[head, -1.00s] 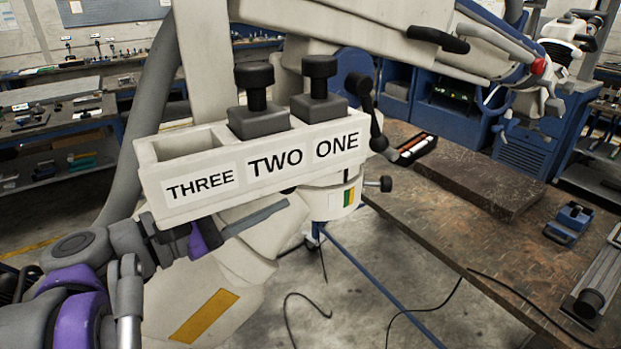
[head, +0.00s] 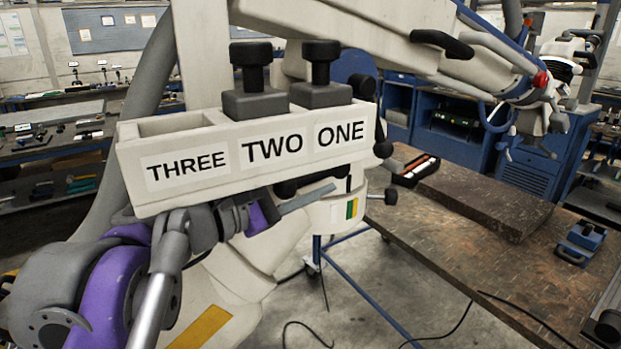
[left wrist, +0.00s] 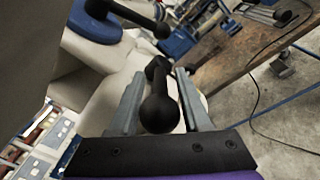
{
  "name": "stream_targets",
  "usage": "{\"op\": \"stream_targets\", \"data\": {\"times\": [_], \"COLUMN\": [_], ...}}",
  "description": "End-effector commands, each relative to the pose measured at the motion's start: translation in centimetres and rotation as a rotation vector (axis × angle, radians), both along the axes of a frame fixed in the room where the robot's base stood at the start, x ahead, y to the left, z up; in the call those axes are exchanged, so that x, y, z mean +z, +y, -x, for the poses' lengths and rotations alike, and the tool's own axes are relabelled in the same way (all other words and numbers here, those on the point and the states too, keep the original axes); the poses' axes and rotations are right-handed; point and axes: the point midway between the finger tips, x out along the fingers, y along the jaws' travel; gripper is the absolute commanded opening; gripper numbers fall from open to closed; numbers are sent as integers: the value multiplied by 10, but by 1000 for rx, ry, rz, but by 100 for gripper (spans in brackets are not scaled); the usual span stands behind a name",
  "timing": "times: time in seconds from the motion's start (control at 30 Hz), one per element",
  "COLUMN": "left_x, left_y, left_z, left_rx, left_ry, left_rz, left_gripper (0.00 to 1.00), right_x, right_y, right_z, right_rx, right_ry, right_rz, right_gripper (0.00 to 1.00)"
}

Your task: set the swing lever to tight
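A black ball-ended lever (left wrist: 160,112) stands between my left gripper's fingers in the left wrist view. Its round knob also shows under the labelled box in the head view (head: 285,189). My left gripper (left wrist: 158,72) is open, with a finger on each side of the knob and what look like narrow gaps. In the head view the gripper (head: 312,194) reaches in beneath the box, partly hidden. A second black lever (left wrist: 130,15) rises from a blue disc. A collar with a white, green and yellow mark (head: 351,208) is right of the gripper. I see no "tight" wording. My right gripper is out of view.
The cream box (head: 150,205) labelled THREE, TWO, ONE overhangs my left gripper closely. Another black lever (head: 381,130) stands at its right end. A small black knob (head: 390,196) sticks out from the collar. A brown workbench (head: 480,255) is to the right.

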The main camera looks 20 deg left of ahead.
Motion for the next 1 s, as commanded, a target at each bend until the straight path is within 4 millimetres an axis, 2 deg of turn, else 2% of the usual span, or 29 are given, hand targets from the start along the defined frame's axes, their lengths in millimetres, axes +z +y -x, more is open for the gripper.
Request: {"op": "stream_targets", "data": {"times": [0.03, 0.23, 1.0], "left_x": [0, 0, -1], "left_y": [0, 0, 0], "left_z": [0, 0, 0], "left_rx": [0, 0, 0], "left_ry": [0, 0, 1], "left_rz": [0, 0, -2], "left_gripper": [36, 0, 0], "right_x": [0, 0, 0], "right_y": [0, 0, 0], "right_z": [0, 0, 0], "right_rx": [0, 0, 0], "right_ry": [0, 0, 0], "right_rz": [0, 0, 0], "right_gripper": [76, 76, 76]}}
